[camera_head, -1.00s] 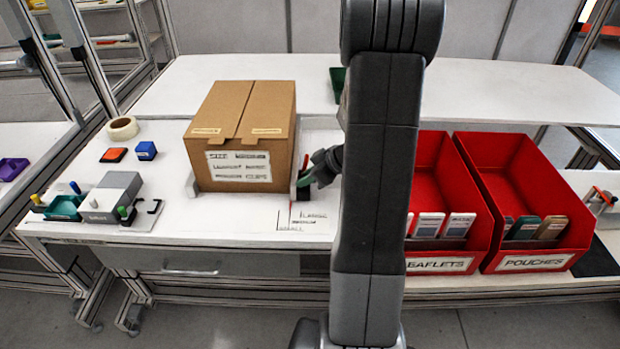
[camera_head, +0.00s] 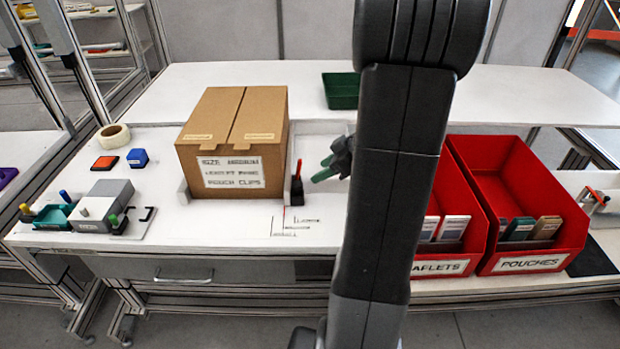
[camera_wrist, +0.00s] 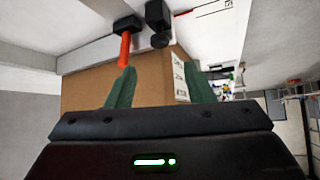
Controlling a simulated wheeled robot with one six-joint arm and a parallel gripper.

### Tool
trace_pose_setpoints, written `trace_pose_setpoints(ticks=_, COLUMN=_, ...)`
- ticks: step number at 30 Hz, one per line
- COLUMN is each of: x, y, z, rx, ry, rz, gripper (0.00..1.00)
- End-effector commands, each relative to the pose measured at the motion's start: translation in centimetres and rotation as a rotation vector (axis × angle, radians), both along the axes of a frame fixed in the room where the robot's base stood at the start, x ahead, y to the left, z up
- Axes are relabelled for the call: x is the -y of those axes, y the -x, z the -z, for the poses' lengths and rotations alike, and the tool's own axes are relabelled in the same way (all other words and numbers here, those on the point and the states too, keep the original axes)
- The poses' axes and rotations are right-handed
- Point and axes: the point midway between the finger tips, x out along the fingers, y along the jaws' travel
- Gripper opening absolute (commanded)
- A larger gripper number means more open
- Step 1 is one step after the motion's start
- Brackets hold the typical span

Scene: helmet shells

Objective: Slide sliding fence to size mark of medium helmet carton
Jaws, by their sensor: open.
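The brown carton (camera_head: 232,150) stands upright on the white table, with a label reading SIZE MEDIUM. The sliding fence is the low grey wall along its right side, with a black block and upright red handle (camera_head: 297,180) on it. The handle (camera_wrist: 125,50) shows top left in the wrist view, beyond one fingertip. The size marks (camera_head: 290,228) are printed in front of the fence; a thin red line reaches them, but which mark it meets is unclear. My gripper (camera_head: 333,168), with green fingers, is open and empty, right of the handle and apart from it. It also shows in the wrist view (camera_wrist: 160,86).
A tape roll (camera_head: 112,136), orange pad (camera_head: 104,162), blue block (camera_head: 137,157) and grey fixture (camera_head: 105,203) are at left. Red bins (camera_head: 530,205) stand right of my arm. A green tray (camera_head: 341,91) lies behind. The table front is clear.

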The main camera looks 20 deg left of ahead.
Motion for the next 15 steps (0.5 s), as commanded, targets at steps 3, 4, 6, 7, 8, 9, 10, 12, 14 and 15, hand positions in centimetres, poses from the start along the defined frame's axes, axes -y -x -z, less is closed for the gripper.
trace_pose_setpoints(ticks=3, x=1.6, y=0.1, z=-1.5, rx=0.001, ry=0.000, rz=0.003, gripper=0.48)
trace_pose_setpoints(ticks=4, x=1.9, y=0.1, z=-1.9, rx=0.002, ry=0.000, rz=0.004, gripper=0.48)
trace_pose_setpoints(ticks=6, x=2.5, y=0.2, z=-2.5, rx=0.002, ry=-0.001, rz=0.001, gripper=0.48)
trace_pose_setpoints(ticks=7, x=2.6, y=0.2, z=-2.7, rx=0.002, ry=-0.001, rz=0.002, gripper=0.48)
trace_pose_setpoints(ticks=8, x=2.8, y=0.3, z=-2.8, rx=0.002, ry=-0.001, rz=0.001, gripper=0.48)
trace_pose_setpoints(ticks=9, x=3.0, y=0.3, z=-3.0, rx=0.000, ry=-0.001, rz=0.001, gripper=0.48)
trace_pose_setpoints(ticks=10, x=3.0, y=0.3, z=-3.1, rx=0.000, ry=-0.001, rz=0.001, gripper=0.48)
trace_pose_setpoints(ticks=12, x=3.1, y=0.4, z=-3.2, rx=-0.001, ry=0.000, rz=0.001, gripper=0.48)
trace_pose_setpoints(ticks=14, x=3.2, y=0.4, z=-3.2, rx=-0.001, ry=0.000, rz=0.001, gripper=0.48)
trace_pose_setpoints(ticks=15, x=3.2, y=0.4, z=-3.2, rx=-0.001, ry=0.000, rz=0.001, gripper=0.48)
